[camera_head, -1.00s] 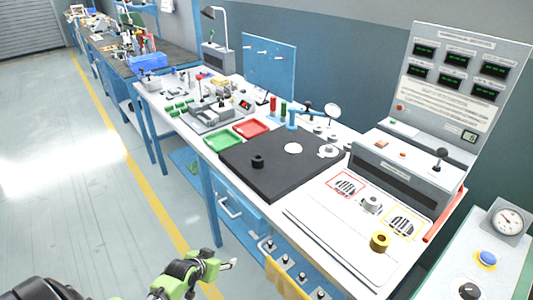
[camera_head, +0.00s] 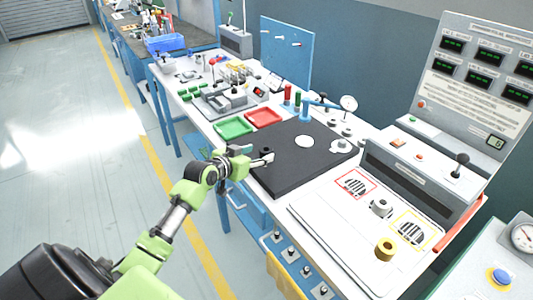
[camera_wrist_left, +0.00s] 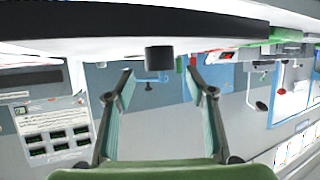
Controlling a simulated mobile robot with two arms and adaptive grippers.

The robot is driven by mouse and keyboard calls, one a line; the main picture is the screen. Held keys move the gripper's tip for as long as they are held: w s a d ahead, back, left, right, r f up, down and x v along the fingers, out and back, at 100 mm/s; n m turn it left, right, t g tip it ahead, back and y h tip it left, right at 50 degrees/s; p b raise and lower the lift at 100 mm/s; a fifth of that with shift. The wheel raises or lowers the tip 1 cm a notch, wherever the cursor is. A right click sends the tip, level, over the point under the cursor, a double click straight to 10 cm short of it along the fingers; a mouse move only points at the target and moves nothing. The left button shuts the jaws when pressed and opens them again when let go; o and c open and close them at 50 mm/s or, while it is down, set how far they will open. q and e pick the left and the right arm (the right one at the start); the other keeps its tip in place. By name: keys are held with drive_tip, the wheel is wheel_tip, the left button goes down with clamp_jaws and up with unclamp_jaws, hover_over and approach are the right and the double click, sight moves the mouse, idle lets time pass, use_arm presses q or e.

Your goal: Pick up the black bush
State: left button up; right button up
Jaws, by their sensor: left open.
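The black bush (camera_head: 268,151) is a short dark cylinder standing on the black mat (camera_head: 300,168), near the mat's left side. My left gripper (camera_head: 260,160) is at the mat's edge right by the bush and partly covers it in the head view. In the left wrist view, which looks upside down, the bush (camera_wrist_left: 160,59) lies centred ahead between the tips of the two spread fingers (camera_wrist_left: 159,74). The fingers are open and empty, with a gap on each side of the bush. My right gripper is not in view.
A green tray (camera_head: 233,128) and a red tray (camera_head: 265,117) lie behind the mat. A white disc (camera_head: 304,141) lies on it. A brass ring (camera_head: 385,249) and a grey ring (camera_head: 381,207) stand on the white panel at right. The blue drawer bench is below my arm.

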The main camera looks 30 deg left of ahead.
sight(263, 152)
use_arm(q)
drive_tip(key=shift+x, duration=3)
drive_tip(key=shift+f, duration=0.15)
drive_tip(key=shift+s, duration=0.1)
drive_tip(key=c, duration=1.4)
